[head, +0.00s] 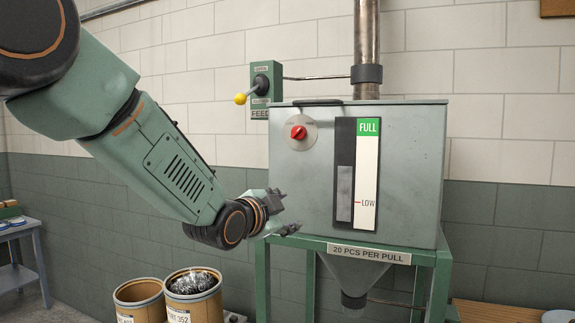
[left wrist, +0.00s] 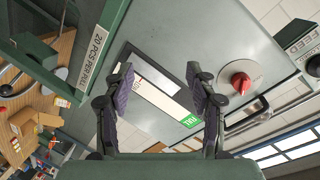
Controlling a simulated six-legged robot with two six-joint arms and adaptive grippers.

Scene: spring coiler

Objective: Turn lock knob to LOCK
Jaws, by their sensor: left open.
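The red lock knob (head: 298,132) sits on a round pale plate at the upper left of the grey hopper's front (head: 410,150). The plate's lettering is too small to read, so I cannot tell which setting the knob is at. My left gripper (head: 285,212) is open and empty, below and a little left of the knob, apart from it. In the left wrist view the open fingers (left wrist: 160,75) frame the level gauge (left wrist: 150,92), and the knob (left wrist: 240,83) lies to the right, outside the fingers. My right gripper is not in view.
A feed lever with a yellow ball (head: 240,98) sticks out from a green box left of the hopper. A green frame (head: 340,243) labelled "20 PCS PER PULL" carries the hopper. Two drums (head: 138,292) stand below my left arm. A blue table (head: 25,240) is at far left.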

